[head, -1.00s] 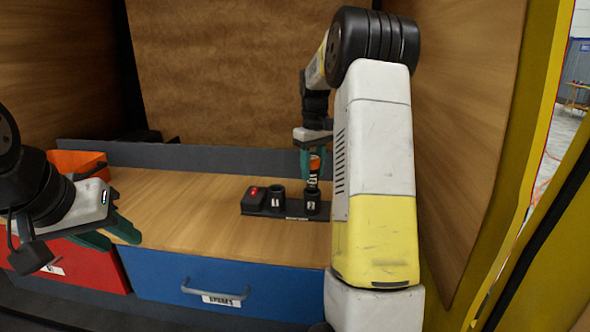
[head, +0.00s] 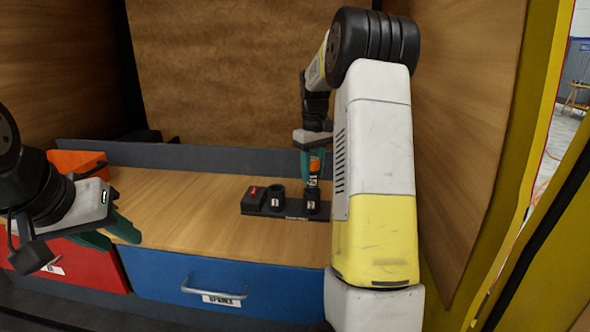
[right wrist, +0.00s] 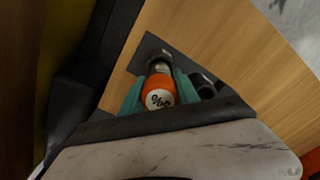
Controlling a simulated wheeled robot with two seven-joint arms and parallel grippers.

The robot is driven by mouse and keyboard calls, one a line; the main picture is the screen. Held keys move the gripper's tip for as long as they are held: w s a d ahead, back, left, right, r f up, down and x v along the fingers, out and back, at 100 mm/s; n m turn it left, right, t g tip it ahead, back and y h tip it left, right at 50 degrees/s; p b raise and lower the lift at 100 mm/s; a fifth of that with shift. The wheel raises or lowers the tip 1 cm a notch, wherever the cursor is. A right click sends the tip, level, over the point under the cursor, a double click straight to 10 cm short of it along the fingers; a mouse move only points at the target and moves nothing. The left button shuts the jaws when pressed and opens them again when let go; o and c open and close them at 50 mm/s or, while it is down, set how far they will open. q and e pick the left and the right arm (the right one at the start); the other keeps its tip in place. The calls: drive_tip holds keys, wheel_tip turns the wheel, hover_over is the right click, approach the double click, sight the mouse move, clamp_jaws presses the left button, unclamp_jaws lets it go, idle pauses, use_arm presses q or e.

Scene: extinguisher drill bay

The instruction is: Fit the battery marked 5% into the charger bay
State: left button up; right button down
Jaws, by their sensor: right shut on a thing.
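My right gripper (right wrist: 151,98) is shut on an orange battery (right wrist: 158,88), whose pale end cap carries a percent mark; its digit is hard to read. In the head view the battery (head: 314,165) stands upright under my right gripper (head: 310,166). Its lower end meets the rightmost cup of the black charger (head: 283,213); how deep it sits is hidden. The charger's other cup (head: 277,196) looks empty. My left gripper (head: 108,235) is open and empty, above the front left of the bench.
A black block with a red mark (head: 253,200) sits at the charger's left end. An orange bin (head: 77,163) stands at the back left. Red (head: 88,262) and blue (head: 160,285) drawers are below. The bench (head: 190,205) between my left gripper and the charger is clear.

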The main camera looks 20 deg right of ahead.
sight(313, 158)
drive_tip(key=shift+f, duration=1.95)
drive_tip(key=shift+r, duration=0.35)
idle(0.5)
drive_tip(key=shift+f, duration=0.3)
drive_tip(key=c, duration=0.8)
unclamp_jaws()
drive_tip(key=shift+c, duration=0.2)
drive_tip(key=shift+r, duration=3.9)
